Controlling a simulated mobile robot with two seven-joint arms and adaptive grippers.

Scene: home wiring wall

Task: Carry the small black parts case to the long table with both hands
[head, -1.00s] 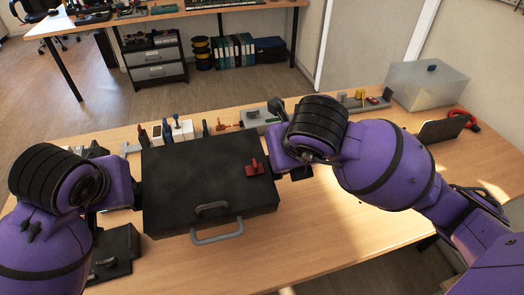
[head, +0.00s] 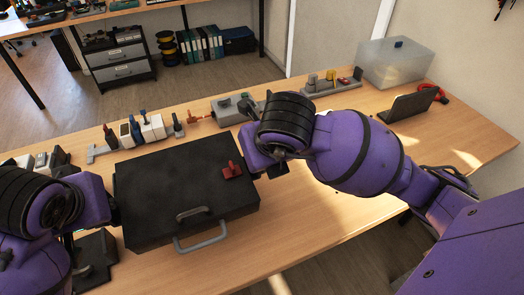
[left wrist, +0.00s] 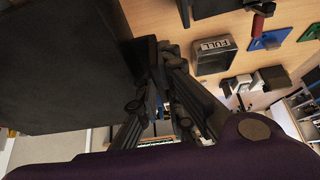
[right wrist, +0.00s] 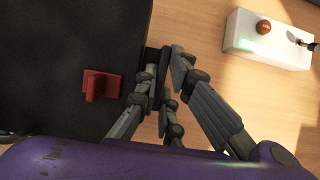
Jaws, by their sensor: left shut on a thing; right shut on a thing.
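The black parts case (head: 170,185) lies flat, lid up, over the near wooden table in the head view. It has a grey handle (head: 200,240) at its front and a red part (head: 232,170) on the right of its lid. My left gripper (head: 116,210) is shut on the case's left side; the left wrist view shows the dark case wall (left wrist: 60,70) at its fingers. My right gripper (head: 262,170) is shut on the right side, beside the red part (right wrist: 100,86) in the right wrist view. I cannot tell whether the case's underside touches the table.
The near table (head: 330,225) holds several tools and small boxes (head: 145,128) behind the case. A clear bin (head: 395,62) and a dark laptop-like panel (head: 410,104) stand at right. A long table (head: 150,12) stands across the floor at the back, with a drawer unit (head: 118,62) below it.

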